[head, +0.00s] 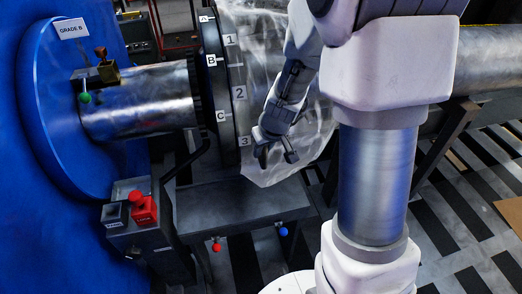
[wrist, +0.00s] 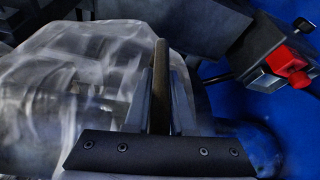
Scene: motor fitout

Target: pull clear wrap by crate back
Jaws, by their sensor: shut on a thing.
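The clear wrap (head: 262,50) is a crinkled, see-through sheet draped around the cylinder just right of the black ring (head: 218,85), which carries letter and number labels. Its lower edge hangs below the ring. In the wrist view the wrap (wrist: 75,75) fills the left side. My gripper (head: 277,155) is at the wrap's lower front, beside the label 3, pointing down. I cannot make out a crate.
A large blue disc (head: 45,120) labelled GRADE B stands at the left on the metal shaft (head: 140,105). A control box with a red button (head: 143,208) is below it. A grey bench (head: 235,205) lies under the ring.

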